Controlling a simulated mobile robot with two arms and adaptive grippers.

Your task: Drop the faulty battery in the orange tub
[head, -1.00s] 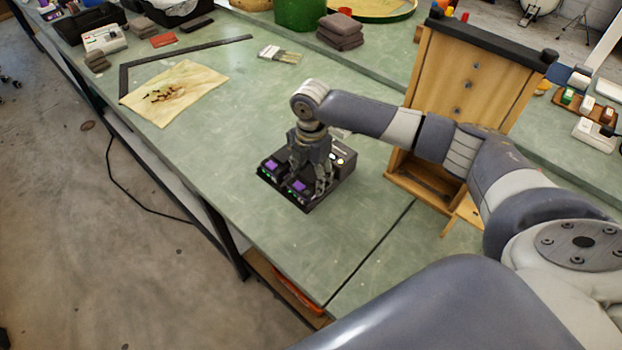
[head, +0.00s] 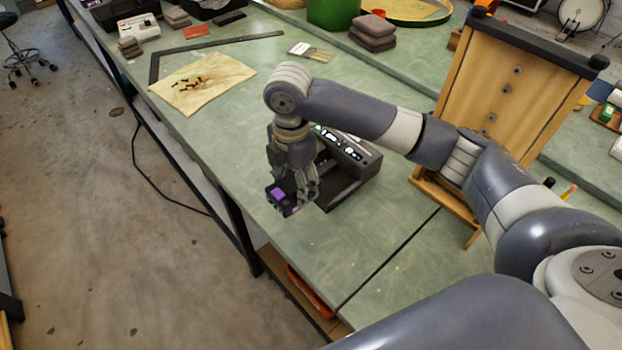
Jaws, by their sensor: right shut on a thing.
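My right gripper (head: 296,198) is shut on a dark battery with a purple label (head: 278,195). It holds the battery in front of the black charger (head: 352,186), to its left in the picture, near the bench's front edge. The gripper and wrist cover part of the charger, so I cannot tell whether another battery sits in it. An orange rim (head: 310,290), seemingly of the orange tub, shows low at the bench front; the bench top hides most of it. My left gripper is not in view.
The green bench top (head: 300,247) is clear in front of the charger. A yellow cloth with small pieces (head: 225,73) and a black square (head: 215,45) lie farther left.

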